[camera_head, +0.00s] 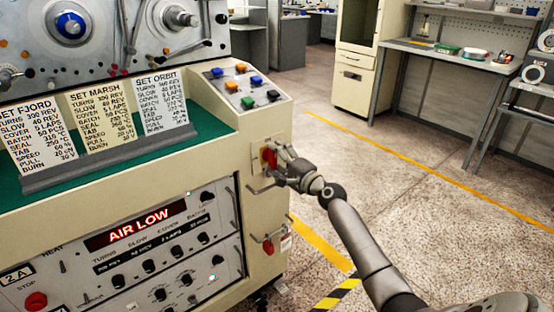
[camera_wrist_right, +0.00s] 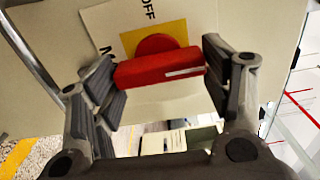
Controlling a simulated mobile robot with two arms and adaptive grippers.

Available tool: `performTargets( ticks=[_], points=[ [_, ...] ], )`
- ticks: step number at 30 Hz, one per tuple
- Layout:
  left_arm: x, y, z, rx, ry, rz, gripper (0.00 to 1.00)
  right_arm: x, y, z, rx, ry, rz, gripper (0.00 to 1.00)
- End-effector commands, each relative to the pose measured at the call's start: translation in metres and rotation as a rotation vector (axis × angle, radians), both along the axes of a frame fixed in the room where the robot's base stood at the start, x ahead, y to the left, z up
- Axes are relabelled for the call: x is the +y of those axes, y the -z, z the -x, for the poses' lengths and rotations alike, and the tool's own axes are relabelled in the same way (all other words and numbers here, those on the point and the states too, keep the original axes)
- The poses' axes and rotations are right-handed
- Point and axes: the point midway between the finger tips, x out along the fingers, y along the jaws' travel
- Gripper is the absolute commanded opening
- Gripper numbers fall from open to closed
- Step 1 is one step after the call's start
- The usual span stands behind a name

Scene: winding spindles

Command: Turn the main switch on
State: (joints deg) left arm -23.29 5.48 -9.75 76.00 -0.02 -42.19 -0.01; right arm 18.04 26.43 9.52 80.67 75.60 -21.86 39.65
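The main switch is a red handle (camera_head: 269,156) on a yellow plate, on the right side face of the cream machine. In the right wrist view, the red handle (camera_wrist_right: 160,69) lies nearly level, with a white mark toward its right end. A label reads OFF above it; another label at its left is mostly hidden by a finger. My right gripper (camera_head: 277,161) is at the switch. In its wrist view, my right gripper (camera_wrist_right: 160,75) is open, one finger beyond each end of the handle. Whether the pads touch it is unclear. My left gripper is out of view.
A lit display (camera_head: 135,226) reads AIR LOW above several knobs. A red stop button (camera_head: 36,301) is at lower left. Three recipe cards stand on the green ledge. A red lockout-like part (camera_head: 268,246) hangs below the switch. Open floor (camera_head: 420,190) lies to the right.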

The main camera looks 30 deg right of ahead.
Motion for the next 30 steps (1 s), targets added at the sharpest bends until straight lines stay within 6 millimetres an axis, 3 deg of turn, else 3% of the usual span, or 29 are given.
performTargets(
  ticks=[1, 4, 17, 23, 30],
  points=[
    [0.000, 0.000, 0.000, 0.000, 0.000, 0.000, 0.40, 0.000, 0.000, 0.000, 0.001, 0.000, -0.001, 0.78],
    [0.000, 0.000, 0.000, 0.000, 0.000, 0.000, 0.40, 0.000, 0.000, 0.000, 0.001, 0.000, 0.000, 0.91],
    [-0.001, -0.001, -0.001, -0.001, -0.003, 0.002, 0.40, 0.000, 0.001, 0.004, 0.002, -0.001, 0.003, 0.91],
    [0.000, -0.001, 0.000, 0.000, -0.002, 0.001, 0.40, -0.002, 0.001, 0.027, 0.003, -0.001, 0.006, 0.91],
    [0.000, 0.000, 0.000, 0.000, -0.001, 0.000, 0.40, -0.005, 0.002, 0.071, 0.003, 0.000, 0.004, 0.91]
  ],
)
